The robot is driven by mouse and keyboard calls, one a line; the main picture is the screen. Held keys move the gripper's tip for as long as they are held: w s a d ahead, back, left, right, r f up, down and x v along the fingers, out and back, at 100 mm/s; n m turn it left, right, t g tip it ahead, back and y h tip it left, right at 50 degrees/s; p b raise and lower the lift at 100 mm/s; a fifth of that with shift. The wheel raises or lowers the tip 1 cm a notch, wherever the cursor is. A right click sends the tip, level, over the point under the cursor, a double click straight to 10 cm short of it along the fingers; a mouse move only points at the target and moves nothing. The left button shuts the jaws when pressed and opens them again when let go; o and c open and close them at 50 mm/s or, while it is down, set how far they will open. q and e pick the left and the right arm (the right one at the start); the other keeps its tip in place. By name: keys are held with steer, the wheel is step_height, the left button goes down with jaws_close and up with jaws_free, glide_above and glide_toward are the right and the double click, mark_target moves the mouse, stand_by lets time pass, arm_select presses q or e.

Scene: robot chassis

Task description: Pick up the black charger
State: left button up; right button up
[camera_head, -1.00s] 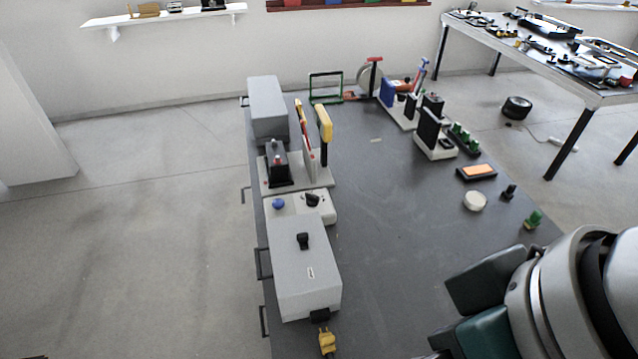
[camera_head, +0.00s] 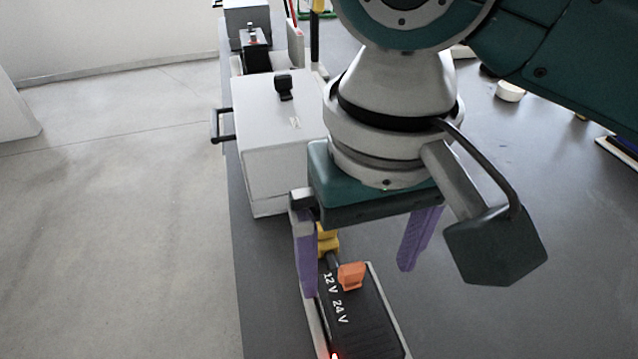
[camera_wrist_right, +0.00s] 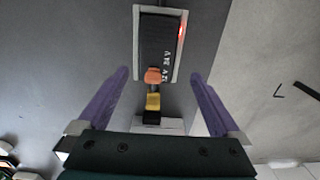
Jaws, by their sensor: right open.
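The black charger (camera_head: 353,318) lies at the front of the dark table, marked 12 V and 24 V, with an orange part on its end, a light rim around it and a red light. In the right wrist view the charger (camera_wrist_right: 160,45) is ahead of the fingers, near the middle. A yellow connector (camera_head: 327,241) is at its end, partly hidden. My right gripper (camera_head: 358,278) is open and empty, its purple fingers wide apart. The right wrist view shows the fingers (camera_wrist_right: 160,82) with the connector between them, and the charger beyond. My left gripper is not in view.
A grey box (camera_head: 268,135) with a black knob stands on the table behind my right gripper. A round white piece (camera_head: 510,91) lies at the back right. The table (camera_head: 490,325) is clear to the right of the charger.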

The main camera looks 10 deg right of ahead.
steer(key=b, duration=0.1)
glide_above(357, 312)
steer(key=f, duration=0.4)
steer(key=shift+w+a+f, duration=0.15)
steer(key=shift+w+f, duration=0.05)
steer(key=shift+f, duration=0.2)
step_height(357, 312, down, 5)
steer(key=shift+s+f+b, duration=0.15)
steer(key=shift+b, duration=0.6)
steer(key=c, duration=0.6)
jaws_close()
